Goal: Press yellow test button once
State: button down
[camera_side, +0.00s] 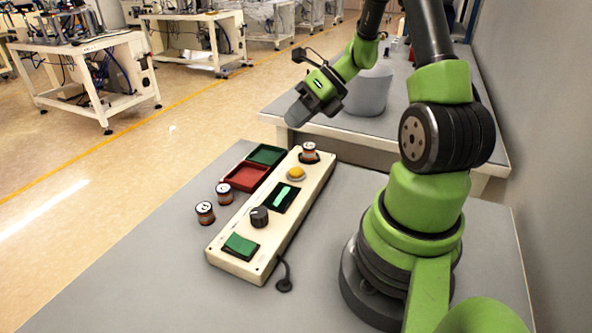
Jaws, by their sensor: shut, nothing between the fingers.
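The yellow test button (296,173) is a round dome on the far half of a long cream control panel (226,262), which lies on the grey table. My gripper (292,122) is shut and empty. In the picture it hangs above the far end of the panel, up from the yellow button and apart from it. On the panel, a green-lit display (283,197) is just nearer than the button, then a black knob (259,216) and a green square (241,245) at the near end. A small labelled spool (309,152) sits at the panel's far end.
A red tray (247,177) and a green tray (267,155) lie left of the panel. Two more spools (224,193) (205,212) stand on the table at left. A grey bowl (369,90) is on a table behind. A black cable (284,283) lies at the near end.

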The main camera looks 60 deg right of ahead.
aim_at(297, 169)
jog(key=shift+f, duration=4.2)
jog(key=shift+f, duration=0.4)
jog(key=shift+f, duration=0.5)
jog(key=shift+r, duration=0.95)
jog(key=shift+r, duration=0.1)
jog(key=shift+r, duration=2.4)
